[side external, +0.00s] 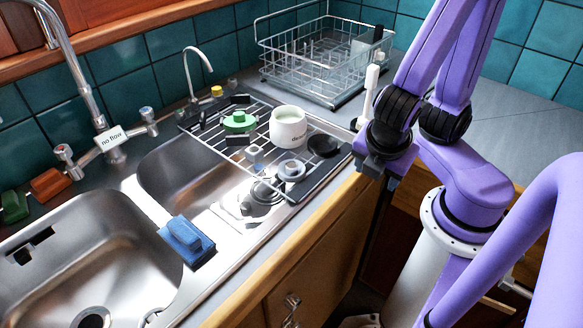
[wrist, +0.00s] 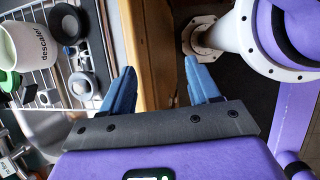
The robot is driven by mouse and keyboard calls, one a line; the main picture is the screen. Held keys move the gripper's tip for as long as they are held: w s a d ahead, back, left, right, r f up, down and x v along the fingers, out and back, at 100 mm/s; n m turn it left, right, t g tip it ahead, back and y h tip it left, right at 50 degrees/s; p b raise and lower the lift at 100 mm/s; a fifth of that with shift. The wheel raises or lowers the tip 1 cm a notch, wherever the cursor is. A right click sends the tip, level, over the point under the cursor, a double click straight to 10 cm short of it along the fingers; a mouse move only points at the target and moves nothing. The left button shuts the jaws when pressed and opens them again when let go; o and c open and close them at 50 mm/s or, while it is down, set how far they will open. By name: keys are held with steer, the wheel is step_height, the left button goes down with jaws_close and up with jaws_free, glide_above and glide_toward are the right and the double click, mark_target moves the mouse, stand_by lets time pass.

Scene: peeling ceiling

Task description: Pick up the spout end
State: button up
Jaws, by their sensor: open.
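I cannot tell for sure which part is the spout end. Small parts lie on a wire rack (side external: 215,150) over the sink: a grey ring-shaped part (side external: 291,169), a smaller pale part (side external: 253,153) and a dark round part (side external: 323,145). The grey ring-shaped part also shows in the wrist view (wrist: 81,86), left of my fingers, as does the dark round part (wrist: 67,24). My gripper (wrist: 160,82) is open and empty, its blue fingers wide apart, over the wooden counter edge and the floor beyond. In the side view its fingers are hard to make out.
A wire dish basket (side external: 325,55) is behind. A tap with a "no flow" tag (side external: 111,138) rises at left. A blue sponge (side external: 187,240) lies between the basins.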

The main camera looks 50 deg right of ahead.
steer(key=w+a+n+t+h, duration=0.2)
steer(key=a+n+t+h, duration=0.1)
steer(key=n+t, duration=0.3)
steer(key=n+t+y, duration=0.2)
steer(key=n+t, duration=0.3)
steer(key=n, duration=0.2)
glide_toward(292, 165)
steer(key=shift+w+d+f, duration=0.15)
steer(key=shift+w+d, duration=0.2)
steer(key=shift+w, duration=0.15)
steer(key=shift+w+d+f, duration=0.1)
steer(key=shift+w+d, duration=0.2)
steer(key=shift+w, duration=0.25)
steer(key=shift+a+x, duration=0.1)
steer(key=shift+x, duration=1.45)
steer(key=shift+a+x, duration=0.15)
steer(key=shift+x, duration=1.4)
steer(key=shift+f, duration=0.15)
steer(key=c, duration=1.1)
